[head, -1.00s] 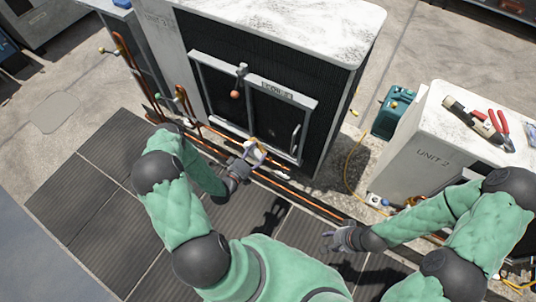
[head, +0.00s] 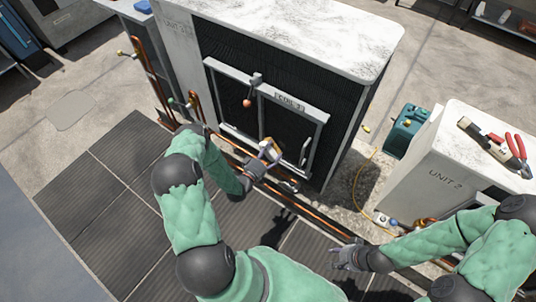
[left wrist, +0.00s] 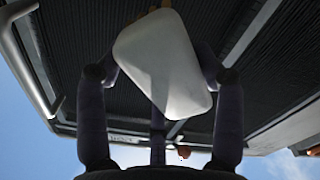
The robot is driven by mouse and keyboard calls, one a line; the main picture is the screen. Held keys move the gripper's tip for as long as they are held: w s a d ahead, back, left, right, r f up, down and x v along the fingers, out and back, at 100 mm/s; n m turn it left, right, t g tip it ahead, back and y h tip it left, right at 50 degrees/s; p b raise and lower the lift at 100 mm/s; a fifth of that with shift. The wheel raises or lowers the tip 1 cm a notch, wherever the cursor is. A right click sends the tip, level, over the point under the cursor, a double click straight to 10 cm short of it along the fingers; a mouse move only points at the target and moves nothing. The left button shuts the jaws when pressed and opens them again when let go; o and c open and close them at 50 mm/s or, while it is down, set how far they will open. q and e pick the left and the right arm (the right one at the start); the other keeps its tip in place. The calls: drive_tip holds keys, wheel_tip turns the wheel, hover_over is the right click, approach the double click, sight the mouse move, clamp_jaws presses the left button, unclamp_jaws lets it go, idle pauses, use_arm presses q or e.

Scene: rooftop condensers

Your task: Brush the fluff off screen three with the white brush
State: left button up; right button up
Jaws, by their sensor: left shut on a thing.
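The white brush (head: 271,151) is in my left gripper (head: 256,168), in front of the lower part of a framed dark screen (head: 284,125). The plate on its top rail seems to read COIL 3 (head: 289,102). In the left wrist view the brush (left wrist: 165,65) shows as a white block between my fingers, with dark ribbed mesh behind it. I cannot tell whether it touches the mesh. My right gripper (head: 344,258) hangs low over the floor mats, seemingly open and empty. I cannot make out any fluff.
Copper pipes (head: 170,85) run left of and below the screen. A teal case (head: 405,131) and the UNIT 2 box (head: 445,165), with tools on top, stand right. Dark mats (head: 115,195) cover the floor.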

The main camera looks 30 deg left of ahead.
use_arm(q)
drive_tip(key=shift+w, duration=1.05)
idle(0.8)
drive_tip(key=shift+d, duration=0.1)
drive_tip(key=shift+s+d, duration=0.15)
drive_tip(key=shift+d, duration=0.8)
drive_tip(key=shift+s+d, duration=0.1)
drive_tip(key=shift+d, duration=0.85)
drive_tip(key=shift+w+d, duration=0.1)
drive_tip(key=shift+w+a+r, duration=0.1)
drive_tip(key=shift+w+a, duration=0.1)
drive_tip(key=shift+a, duration=0.9)
drive_tip(key=shift+w+a+r, duration=0.1)
drive_tip(key=shift+w+a, duration=0.1)
drive_tip(key=shift+a, duration=0.9)
drive_tip(key=shift+s+f+p, duration=0.15)
drive_tip(key=shift+s+p, duration=0.25)
drive_tip(key=shift+s, duration=2.65)
